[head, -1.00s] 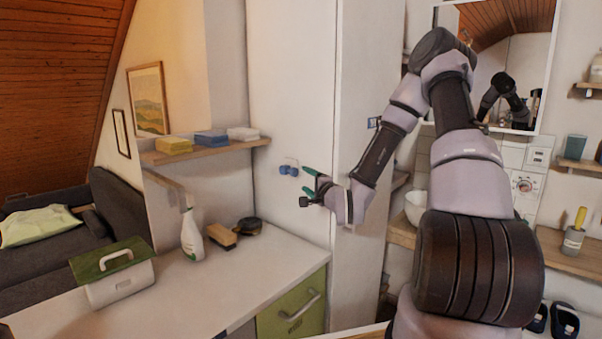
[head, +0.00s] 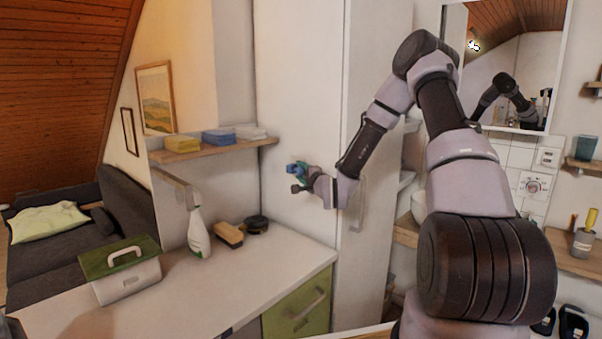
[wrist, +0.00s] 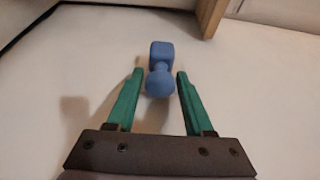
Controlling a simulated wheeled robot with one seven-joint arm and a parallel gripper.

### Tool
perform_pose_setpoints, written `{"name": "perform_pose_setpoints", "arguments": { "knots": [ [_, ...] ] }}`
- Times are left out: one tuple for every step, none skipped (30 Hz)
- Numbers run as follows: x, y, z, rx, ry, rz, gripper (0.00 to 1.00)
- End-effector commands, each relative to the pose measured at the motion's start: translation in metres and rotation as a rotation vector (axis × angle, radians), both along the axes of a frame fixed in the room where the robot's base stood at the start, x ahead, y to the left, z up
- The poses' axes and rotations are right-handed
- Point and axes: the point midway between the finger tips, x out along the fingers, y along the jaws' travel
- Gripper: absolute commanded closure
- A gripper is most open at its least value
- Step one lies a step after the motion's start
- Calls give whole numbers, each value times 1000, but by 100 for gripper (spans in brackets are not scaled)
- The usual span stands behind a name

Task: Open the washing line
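The washing line shows as a small blue fitting (head: 292,169) on the tall white panel, partly hidden by my gripper (head: 302,176) in the head view. In the wrist view it is a blue block (wrist: 161,50) with a round blue knob (wrist: 160,82) sticking out towards me. My gripper (wrist: 160,74) has its two green fingers apart, one on each side of the knob. A narrow gap shows between the knob and each finger. Nothing is gripped. No line is seen drawn out.
A shelf (head: 215,150) with folded cloths is left of the panel. Below it, the counter (head: 240,283) bears a spray bottle (head: 198,233), a brush (head: 229,235), a dark round item (head: 256,224) and a green-lidded box (head: 122,270). A mirror (head: 508,60) hangs at the right.

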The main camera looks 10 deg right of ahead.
Motion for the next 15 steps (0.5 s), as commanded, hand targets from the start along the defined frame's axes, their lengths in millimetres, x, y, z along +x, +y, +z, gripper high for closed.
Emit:
{"name": "perform_pose_setpoints", "arguments": {
  "knots": [
    [0, 0, 0, 0, 0, 0, 71],
    [0, 0, 0, 0, 0, 0, 83],
    [0, 0, 0, 0, 0, 0, 98],
    [0, 0, 0, 0, 0, 0, 100],
    [0, 0, 0, 0, 0, 0, 100],
    [0, 0, 0, 0, 0, 0, 100],
    [0, 0, 0, 0, 0, 0, 100],
    [0, 0, 0, 0, 0, 0, 100],
    [0, 0, 0, 0, 0, 0, 100],
    [0, 0, 0, 0, 0, 0, 100],
    [0, 0, 0, 0, 1, 0, 100],
    [0, 0, 0, 0, 1, 0, 100],
    [0, 0, 0, 0, 1, 0, 100],
    [0, 0, 0, 0, 1, 0, 100],
    [0, 0, 0, 0, 1, 0, 100]
  ]
}}
